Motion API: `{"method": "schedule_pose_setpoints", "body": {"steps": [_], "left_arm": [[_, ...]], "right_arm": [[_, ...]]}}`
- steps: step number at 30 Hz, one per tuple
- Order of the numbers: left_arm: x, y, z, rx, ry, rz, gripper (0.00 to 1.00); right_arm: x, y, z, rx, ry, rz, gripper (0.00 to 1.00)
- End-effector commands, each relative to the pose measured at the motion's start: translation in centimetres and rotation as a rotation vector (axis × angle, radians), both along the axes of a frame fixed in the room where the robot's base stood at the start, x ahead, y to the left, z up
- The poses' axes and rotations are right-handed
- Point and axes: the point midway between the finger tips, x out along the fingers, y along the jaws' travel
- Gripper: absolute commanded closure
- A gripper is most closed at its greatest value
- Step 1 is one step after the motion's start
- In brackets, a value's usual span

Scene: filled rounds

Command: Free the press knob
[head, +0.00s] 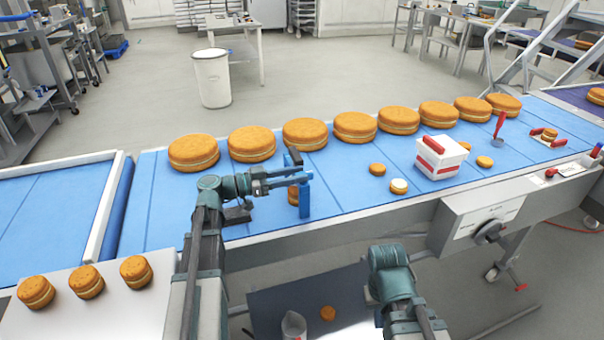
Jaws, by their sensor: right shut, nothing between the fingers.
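A dark knob (490,232) sits on the front of the grey control box (462,222) at the belt's near edge, right of centre. It is small, and I cannot tell whether anything jams it. My left gripper (303,200) points down over the near side of the belt with its blue fingers, far left of the knob. A small round cake (292,195) shows partly behind the fingers; I cannot tell whether it is held. My right arm comes up from the bottom, in front of the control box and to its left; its gripper does not show.
Large filled rounds (305,134) line the far side of the blue belt (345,200). A white box with red trim (441,157) stands by small cakes (398,186). A red-handled tool (498,125) is at right. Several small rounds (87,282) sit on the near-left table.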

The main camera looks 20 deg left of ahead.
Motion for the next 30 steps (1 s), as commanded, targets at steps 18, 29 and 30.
{"method": "schedule_pose_setpoints", "body": {"steps": [18,29,30], "left_arm": [[1.1,-1.7,0.0,0.000,0.000,0.000,0.72],[1.1,-1.7,0.0,0.000,0.000,0.000,1.00],[1.1,-1.7,0.0,0.000,0.000,0.001,1.00]], "right_arm": [[0.0,0.0,0.0,0.000,0.000,0.000,1.00],[0.0,0.0,0.0,0.000,0.000,0.000,1.00],[0.0,0.0,0.0,0.000,0.000,0.000,1.00]]}}
